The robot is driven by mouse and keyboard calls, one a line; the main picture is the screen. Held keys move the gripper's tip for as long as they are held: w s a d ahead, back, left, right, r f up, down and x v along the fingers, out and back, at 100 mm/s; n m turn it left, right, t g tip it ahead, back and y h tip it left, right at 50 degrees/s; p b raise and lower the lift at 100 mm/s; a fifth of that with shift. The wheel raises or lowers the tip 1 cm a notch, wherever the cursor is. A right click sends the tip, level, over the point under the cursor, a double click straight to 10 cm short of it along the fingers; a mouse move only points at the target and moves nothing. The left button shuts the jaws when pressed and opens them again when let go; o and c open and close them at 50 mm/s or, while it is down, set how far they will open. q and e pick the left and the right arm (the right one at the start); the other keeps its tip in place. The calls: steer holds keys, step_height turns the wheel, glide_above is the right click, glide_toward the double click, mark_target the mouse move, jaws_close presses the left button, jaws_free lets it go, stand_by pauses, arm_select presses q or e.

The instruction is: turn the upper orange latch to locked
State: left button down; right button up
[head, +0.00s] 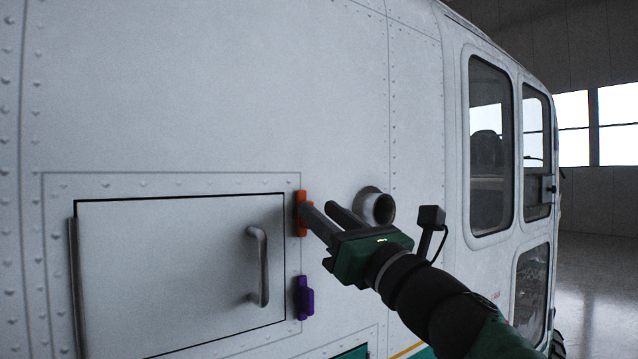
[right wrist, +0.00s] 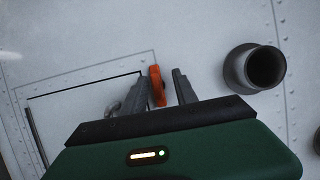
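The upper orange latch (head: 300,222) sits upright at the upper right edge of the closed hatch door (head: 165,260). In the right wrist view the orange latch (right wrist: 157,86) shows between my two fingers. My right gripper (head: 316,207) is open, its fingertips at the latch. The left finger in the right wrist view looks very close to the latch, while a gap shows to the right finger; I cannot tell whether either touches. My left gripper is not in view.
A purple latch (head: 304,298) sits below the orange one. A curved grey handle (head: 261,265) stands out from the door. A round pipe stub (head: 376,206) juts from the white hull right of the gripper; it also shows in the right wrist view (right wrist: 254,68).

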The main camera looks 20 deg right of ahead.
steer(key=shift+w+a+r, duration=0.2)
steer(key=shift+w+a, duration=0.25)
steer(key=shift+a, duration=0.05)
steer(key=shift+w+a+r, duration=0.15)
steer(key=shift+w+a, duration=0.3)
steer(key=shift+s+a, duration=0.1)
steer(key=shift+s, duration=0.1)
steer(key=shift+c, duration=0.2)
steer(key=shift+s, duration=0.1)
steer(key=shift+c, duration=1.3)
steer(key=shift+d, duration=0.5)
jaws_close()
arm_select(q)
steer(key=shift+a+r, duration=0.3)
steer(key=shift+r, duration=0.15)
arm_select(e)
steer(key=shift+a, duration=0.15)
